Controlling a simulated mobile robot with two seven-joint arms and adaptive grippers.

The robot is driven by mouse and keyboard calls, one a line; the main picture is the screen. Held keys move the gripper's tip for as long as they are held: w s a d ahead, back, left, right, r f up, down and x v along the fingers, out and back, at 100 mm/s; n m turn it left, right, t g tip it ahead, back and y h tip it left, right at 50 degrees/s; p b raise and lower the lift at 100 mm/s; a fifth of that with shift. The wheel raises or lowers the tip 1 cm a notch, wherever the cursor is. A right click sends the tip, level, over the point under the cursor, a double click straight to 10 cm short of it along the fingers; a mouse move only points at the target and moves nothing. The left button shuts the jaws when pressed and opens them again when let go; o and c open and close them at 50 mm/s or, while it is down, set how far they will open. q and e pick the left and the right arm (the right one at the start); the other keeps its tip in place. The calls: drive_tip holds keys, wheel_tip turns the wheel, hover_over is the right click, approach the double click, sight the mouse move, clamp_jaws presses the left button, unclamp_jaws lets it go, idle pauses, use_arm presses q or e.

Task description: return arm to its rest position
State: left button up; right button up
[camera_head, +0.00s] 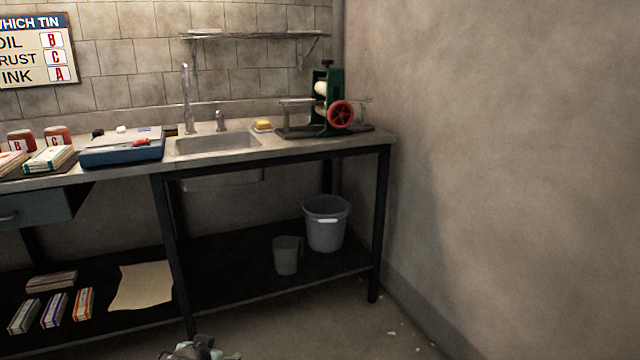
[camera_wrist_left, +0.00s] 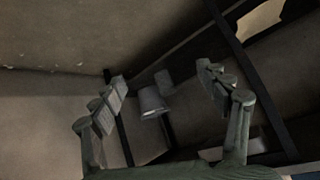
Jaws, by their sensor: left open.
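My left gripper (camera_wrist_left: 162,80) is open in the left wrist view, its two fingers spread apart with nothing held between them. Beyond the fingers, the grey bucket (camera_wrist_left: 152,101) shows in the gap, clear of both. In the head view, a small part of my own arm or gripper (camera_head: 200,349) shows at the bottom edge; I cannot tell which part it is. A pale cream sheet (camera_head: 143,287) lies flat on the lower shelf, and part of it shows in the left wrist view (camera_wrist_left: 262,20). My right gripper is not in view.
A workbench (camera_head: 345,148) carries a blue tray (camera_head: 122,153), a sink (camera_head: 217,143) and a green press with a red wheel (camera_head: 341,113). Its lower shelf (camera_head: 235,248) holds the bucket (camera_head: 326,232), a grey jug (camera_head: 286,257) and several boxes. The floor in front is mostly clear.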

use_arm(q)
drive_tip(key=s+a+f+g, duration=0.1)
drive_tip(key=s+f, duration=0.4)
drive_tip(key=s, duration=1)
drive_tip(key=s+a+f+g, duration=0.1)
drive_tip(key=s+f+g, duration=0.3)
drive_tip(key=s, duration=1.1)
drive_tip(key=shift+s+a+f+n+g+y, duration=0.3)
drive_tip(key=shift+s+f+y, duration=0.1)
drive_tip(key=shift+f, duration=0.35)
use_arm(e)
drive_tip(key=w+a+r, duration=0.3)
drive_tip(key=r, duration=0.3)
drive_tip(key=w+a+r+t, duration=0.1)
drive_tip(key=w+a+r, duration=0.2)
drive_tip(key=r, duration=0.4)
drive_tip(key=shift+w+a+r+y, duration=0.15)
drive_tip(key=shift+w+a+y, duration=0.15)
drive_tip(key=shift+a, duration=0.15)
